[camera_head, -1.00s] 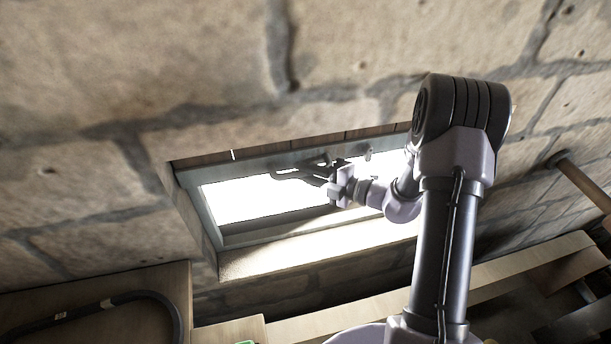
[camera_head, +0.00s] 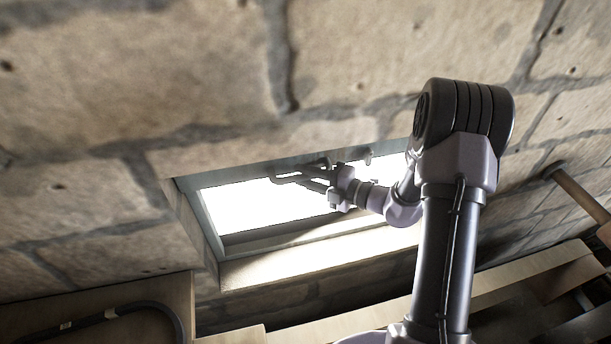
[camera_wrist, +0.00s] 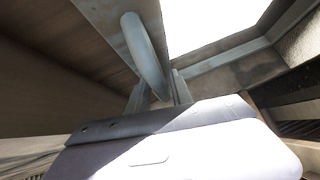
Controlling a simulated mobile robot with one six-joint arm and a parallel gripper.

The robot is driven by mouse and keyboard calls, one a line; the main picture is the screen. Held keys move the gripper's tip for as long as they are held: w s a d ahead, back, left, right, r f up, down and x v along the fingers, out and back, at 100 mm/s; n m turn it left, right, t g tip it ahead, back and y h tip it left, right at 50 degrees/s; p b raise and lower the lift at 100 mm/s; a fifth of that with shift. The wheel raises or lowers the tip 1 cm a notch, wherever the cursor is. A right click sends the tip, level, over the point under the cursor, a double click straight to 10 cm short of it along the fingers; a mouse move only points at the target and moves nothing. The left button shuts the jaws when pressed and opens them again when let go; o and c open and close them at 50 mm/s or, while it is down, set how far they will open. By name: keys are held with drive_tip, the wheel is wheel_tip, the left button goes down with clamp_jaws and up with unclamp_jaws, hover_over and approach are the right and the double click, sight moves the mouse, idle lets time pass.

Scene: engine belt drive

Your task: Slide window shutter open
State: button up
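The window (camera_head: 255,205) is a bright opening in a grey frame, set in the stone wall. My gripper (camera_head: 292,178) is in front of its upper part in the head view, with its dark fingers spread apart. In the wrist view, a grey-blue curved handle (camera_wrist: 143,45) rises from a grey strip beside the bright opening. My gripper also shows in the wrist view (camera_wrist: 158,92), its fingers on either side of the handle's near end. Whether they touch it is unclear. A brown wooden panel (camera_wrist: 55,60) lies left of the handle; I cannot tell whether it is the shutter.
A small grey fitting (camera_head: 368,157) is on the upper window frame, right of my gripper. A stone sill (camera_head: 300,262) runs below the window. A wooden box with a dark hose (camera_head: 120,308) is at lower left, and a wooden post (camera_head: 578,190) is at right.

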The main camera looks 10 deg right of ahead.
drive_tip(key=b+v, duration=0.2)
drive_tip(key=v, duration=1.5)
drive_tip(key=shift+s, duration=0.15)
drive_tip(key=shift+d, duration=0.1)
